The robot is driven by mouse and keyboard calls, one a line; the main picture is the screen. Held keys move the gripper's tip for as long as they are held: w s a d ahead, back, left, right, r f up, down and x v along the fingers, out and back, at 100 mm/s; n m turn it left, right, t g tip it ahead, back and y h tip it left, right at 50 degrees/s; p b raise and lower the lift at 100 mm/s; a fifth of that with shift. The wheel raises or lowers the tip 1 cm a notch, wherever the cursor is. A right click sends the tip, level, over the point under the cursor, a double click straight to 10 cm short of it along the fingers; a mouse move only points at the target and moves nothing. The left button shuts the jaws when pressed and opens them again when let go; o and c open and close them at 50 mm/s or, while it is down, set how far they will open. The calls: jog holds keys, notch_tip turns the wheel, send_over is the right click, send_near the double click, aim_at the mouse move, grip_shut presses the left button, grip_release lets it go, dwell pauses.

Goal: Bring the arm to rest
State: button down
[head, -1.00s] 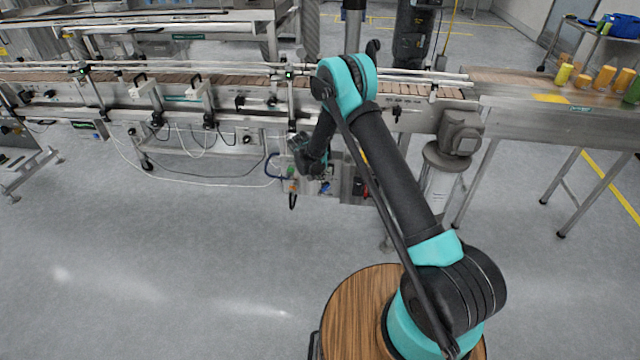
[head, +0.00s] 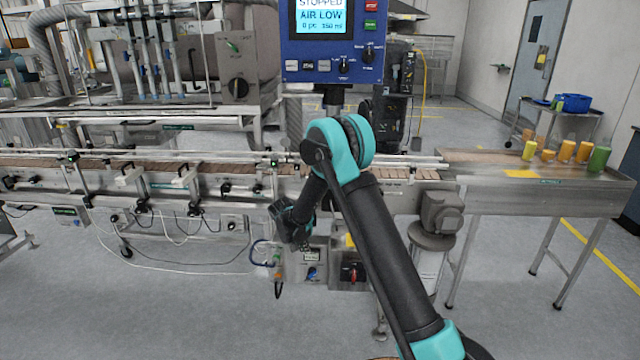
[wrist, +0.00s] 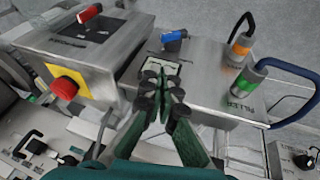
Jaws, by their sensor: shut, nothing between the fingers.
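My gripper (wrist: 163,92) shows in the wrist view with its fingers together and nothing between them. It hangs above and in front of metal control boxes and does not visibly hold anything. In the head view my arm rises from the lower right, bends at a teal elbow and folds down to the gripper (head: 292,232) in front of the conveyor. The fingertips are too small to make out there.
A box with a red knob (wrist: 65,87) and a box with a blue valve handle (wrist: 173,37) lie close below my gripper. The conveyor (head: 100,165) runs behind. A blue panel (head: 345,45) reads "STOPPED, AIR LOW". Bottles stand at right. Floor at lower left is clear.

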jog(key=s+d+r+y, duration=0.1)
jog(key=s+d+r, duration=0.55)
jog(key=d, duration=0.25)
jog(key=s+d+r, duration=0.6)
jog(key=d+r, duration=0.2)
jog(key=d, duration=0.1)
jog(key=s+d+y, duration=0.1)
jog(key=s+d, duration=0.4)
jog(key=s, duration=0.7)
jog(key=s+d+n+y, duration=0.1)
jog(key=s+d, duration=0.4)
jog(key=s, duration=0.7)
